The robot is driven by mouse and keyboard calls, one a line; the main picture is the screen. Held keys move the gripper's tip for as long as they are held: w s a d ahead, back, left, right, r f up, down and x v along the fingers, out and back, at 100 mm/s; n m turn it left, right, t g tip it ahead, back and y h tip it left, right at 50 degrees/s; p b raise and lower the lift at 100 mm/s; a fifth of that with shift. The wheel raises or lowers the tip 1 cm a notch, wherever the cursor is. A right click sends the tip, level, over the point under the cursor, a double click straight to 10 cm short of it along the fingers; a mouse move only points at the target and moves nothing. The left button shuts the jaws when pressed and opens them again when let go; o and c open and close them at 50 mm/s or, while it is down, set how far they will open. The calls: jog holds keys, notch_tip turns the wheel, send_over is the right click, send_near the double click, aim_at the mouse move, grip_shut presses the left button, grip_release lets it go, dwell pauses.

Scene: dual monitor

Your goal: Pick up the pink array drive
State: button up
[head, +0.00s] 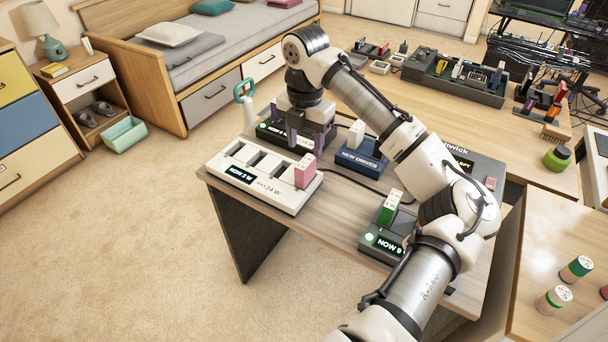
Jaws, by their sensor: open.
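The pink drive (305,171) stands upright in the right end slot of a white dock (262,200) on the near left of the desk. My gripper (306,145) is open and points down just above and behind the pink drive. It looks empty. I cannot tell from this single view whether the fingers are around the drive or behind it.
Behind my gripper is a dark dock (270,133). A blue "NEW DRIVES" holder (360,163) with a white drive (356,133) stands to the right. A green drive (390,207) sits in another dock (381,240).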

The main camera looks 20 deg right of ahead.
aim_at(306, 162)
notch_tip(306, 162, down, 8)
jog(key=shift+f+p, duration=0.25)
jog(key=shift+p, duration=0.3)
jog(key=c, duration=1.1)
